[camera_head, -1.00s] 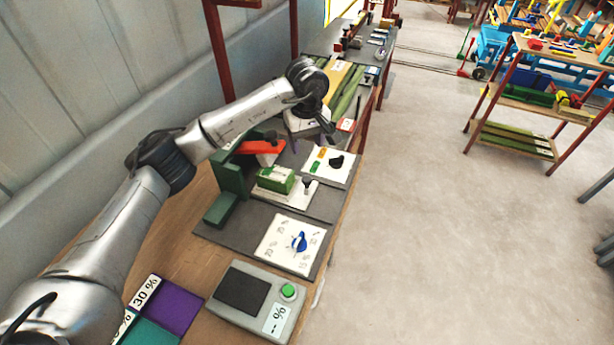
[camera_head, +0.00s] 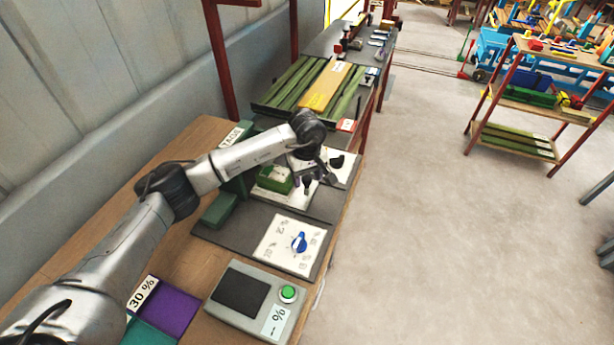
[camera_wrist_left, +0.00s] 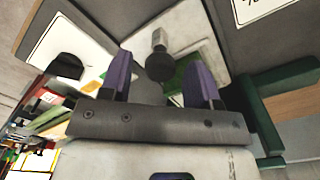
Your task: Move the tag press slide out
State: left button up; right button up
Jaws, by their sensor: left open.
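The tag press has a green frame (camera_head: 221,208) on a dark base plate, partly hidden by my left arm. Its slide (camera_head: 287,198) is a light plate carrying a green block (camera_head: 272,179) and a dark round knob (camera_head: 307,187) near its right end. My left gripper (camera_head: 308,177) is open, just over the knob end of the slide. In the left wrist view the knob (camera_wrist_left: 160,66) on its light stem shows between the two purple fingers (camera_wrist_left: 160,82), with a gap on each side. The slide plate (camera_wrist_left: 196,35) lies behind it. My right gripper is not in view.
A dial panel with a blue knob (camera_head: 299,242) lies in front of the press. A grey scale with a green button (camera_head: 288,293) is nearer. Green and yellow strips (camera_head: 325,92) lie beyond the press. The floor at the right is clear near the bench.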

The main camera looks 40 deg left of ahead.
pick_arm(q)
grip_shut()
dwell(0.6)
